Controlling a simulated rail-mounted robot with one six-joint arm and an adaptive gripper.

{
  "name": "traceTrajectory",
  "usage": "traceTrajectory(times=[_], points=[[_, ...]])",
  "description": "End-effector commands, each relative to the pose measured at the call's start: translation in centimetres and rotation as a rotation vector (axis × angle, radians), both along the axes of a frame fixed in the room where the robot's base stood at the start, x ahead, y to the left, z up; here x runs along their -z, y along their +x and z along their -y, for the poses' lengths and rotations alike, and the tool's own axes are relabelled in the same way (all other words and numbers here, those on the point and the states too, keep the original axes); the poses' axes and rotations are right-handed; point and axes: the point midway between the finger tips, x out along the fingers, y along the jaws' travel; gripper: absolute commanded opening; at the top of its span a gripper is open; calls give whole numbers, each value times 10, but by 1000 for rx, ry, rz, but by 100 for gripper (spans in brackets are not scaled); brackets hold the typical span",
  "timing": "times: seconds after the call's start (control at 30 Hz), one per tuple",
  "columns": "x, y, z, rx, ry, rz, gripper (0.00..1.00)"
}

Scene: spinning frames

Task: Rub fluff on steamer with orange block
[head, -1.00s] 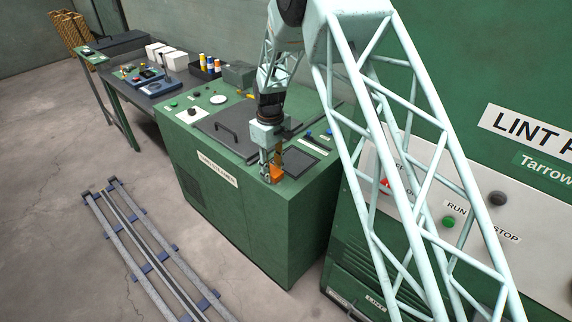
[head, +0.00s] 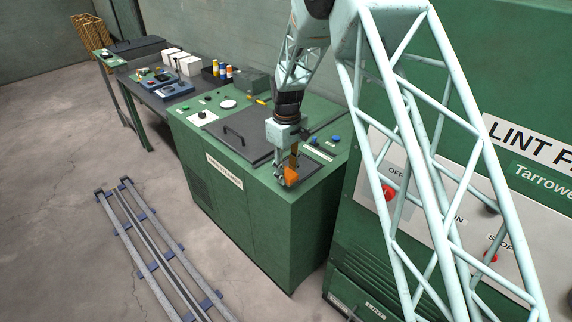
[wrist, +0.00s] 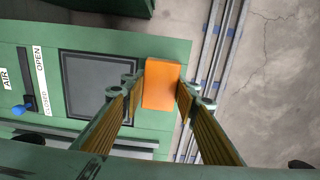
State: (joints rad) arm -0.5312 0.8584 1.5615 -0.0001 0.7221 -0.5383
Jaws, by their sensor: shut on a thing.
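My gripper (head: 287,180) points down over the front right part of the green steamer cabinet (head: 245,215), shut on the orange block (head: 291,175). In the wrist view the block (wrist: 162,85) sits between the two fingertips, beside a dark square panel (wrist: 97,82) on the steamer's top. The block is close to the front edge of the top; I cannot tell whether it touches the surface. No fluff can be made out.
A dark lid with a handle (head: 240,140) covers the middle of the steamer top. A blue-knobbed slider (wrist: 28,103) marked OPEN and CLOSED is beside the panel. A control machine with a red OFF button (head: 389,193) stands at right. Rails (head: 150,245) lie on the floor.

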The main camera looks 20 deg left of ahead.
Motion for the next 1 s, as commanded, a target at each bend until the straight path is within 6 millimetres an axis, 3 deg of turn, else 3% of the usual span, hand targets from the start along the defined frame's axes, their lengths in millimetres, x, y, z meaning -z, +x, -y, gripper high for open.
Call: traceTrajectory(times=[0.4,1.0], points=[[-37,3,4,6,1,2,17],[-39,3,5,6,1,0,17]])
